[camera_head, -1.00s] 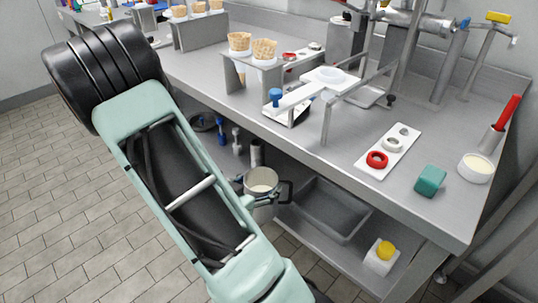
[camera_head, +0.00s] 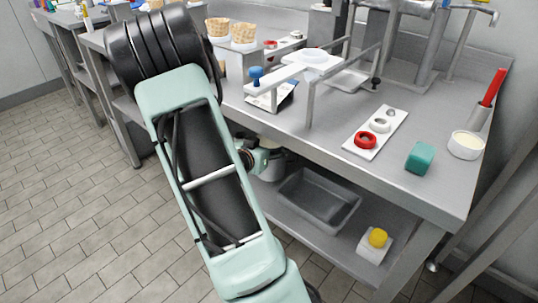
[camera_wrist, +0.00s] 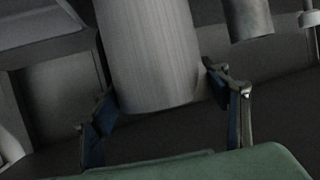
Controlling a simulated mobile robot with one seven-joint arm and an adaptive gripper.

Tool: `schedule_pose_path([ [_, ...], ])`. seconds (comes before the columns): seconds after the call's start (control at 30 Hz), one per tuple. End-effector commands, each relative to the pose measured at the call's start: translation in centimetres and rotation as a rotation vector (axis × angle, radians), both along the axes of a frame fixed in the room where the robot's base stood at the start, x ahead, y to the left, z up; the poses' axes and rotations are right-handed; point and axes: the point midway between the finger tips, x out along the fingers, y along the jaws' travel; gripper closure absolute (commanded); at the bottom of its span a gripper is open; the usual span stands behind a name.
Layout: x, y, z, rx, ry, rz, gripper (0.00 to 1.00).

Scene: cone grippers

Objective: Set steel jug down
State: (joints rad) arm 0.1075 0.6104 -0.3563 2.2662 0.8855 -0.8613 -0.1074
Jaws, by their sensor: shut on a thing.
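The steel jug (camera_head: 272,169) is under the table top, at the left end of the lower shelf in the head view. Its upper part is hidden by the table edge and my arm. In the wrist view the jug (camera_wrist: 150,45) is a large grey cylinder between the two fingers. My gripper (camera_wrist: 166,104) is shut on it, with a blue-padded finger on either side near its visible end. In the head view my gripper (camera_head: 257,160) shows only partly beside the jug. I cannot tell whether the jug's base touches the shelf.
A grey tray (camera_head: 318,199) is on the lower shelf (camera_head: 325,238), just right of the jug. A white block with a yellow top (camera_head: 376,243) is further right. The steel table top (camera_head: 310,140) overhangs the jug and my gripper closely. Tiled floor lies open at the left.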

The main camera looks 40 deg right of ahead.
Motion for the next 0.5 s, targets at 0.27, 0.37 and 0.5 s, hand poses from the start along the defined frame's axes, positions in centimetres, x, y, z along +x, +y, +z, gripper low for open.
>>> schedule_pose_path([
  [0.27, 0.0, 0.2, -3.0, 0.002, 0.001, 0.002, 0.90],
  [0.37, 0.0, 0.2, -2.9, 0.002, 0.001, 0.002, 0.90],
  [0.5, 0.0, 0.2, -3.0, 0.001, 0.002, 0.003, 0.90],
])
